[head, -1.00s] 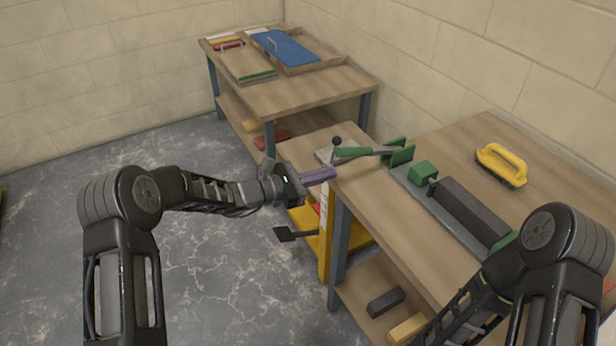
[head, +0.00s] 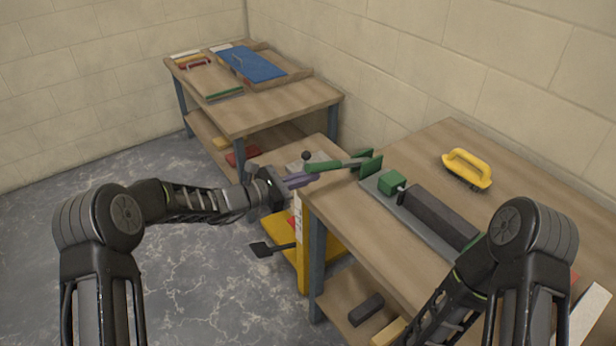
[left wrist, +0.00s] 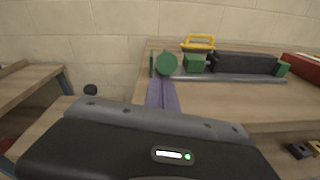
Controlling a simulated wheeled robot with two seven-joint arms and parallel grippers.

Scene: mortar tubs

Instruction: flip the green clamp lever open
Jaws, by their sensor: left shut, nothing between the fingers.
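The green clamp lever (head: 325,166) lies nearly level above the near bench. It runs right by a grey metal bar to an upright green clamp block (head: 368,164). A black ball knob (head: 306,156) stands behind its left end. My left gripper (head: 312,178) is shut and empty; its purple fingers are just below and to the near side of the lever's left end. I cannot tell whether they touch it. In the left wrist view the fingers (left wrist: 163,95) point at the lever's round green end (left wrist: 167,64). My right gripper is out of view; only its arm shows.
A grey rail with a dark bar (head: 440,213) and a green block (head: 392,183) lies on the bench, right of the clamp. A yellow-handled brush (head: 467,170) is behind it. A yellow stand (head: 303,255) is below my left gripper. Another bench (head: 255,115) stands behind.

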